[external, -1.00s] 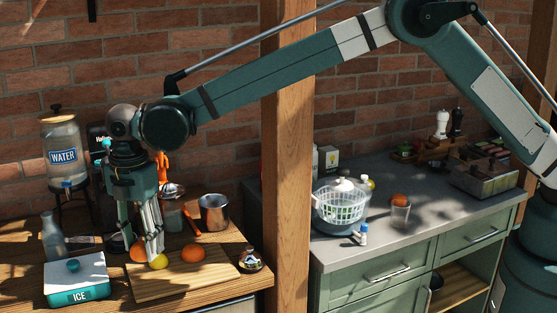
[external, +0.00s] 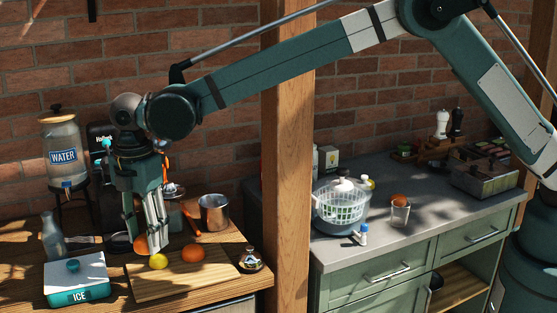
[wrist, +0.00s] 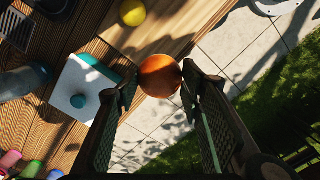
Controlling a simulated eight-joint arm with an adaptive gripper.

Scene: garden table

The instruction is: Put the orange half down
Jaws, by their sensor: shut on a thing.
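My gripper (external: 148,241) is shut on an orange half (external: 140,245), held at the fingertips above the wooden cutting board's left part. In the wrist view the orange half (wrist: 160,75) sits between the two fingertips; its rounded orange skin shows and its cut face is hidden. The cutting board (external: 190,283) lies on the wooden table. On it, a yellow lemon (external: 158,261) and another orange piece (external: 193,253) lie to the right of my gripper. The lemon also shows at the top of the wrist view (wrist: 132,12).
A white and teal ice box (external: 78,283) stands left of the board, with a glass bottle (external: 53,238) behind it. A metal pot (external: 214,214) stands behind the board, and a small metal-topped item (external: 251,261) to its right. The board's front right is clear.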

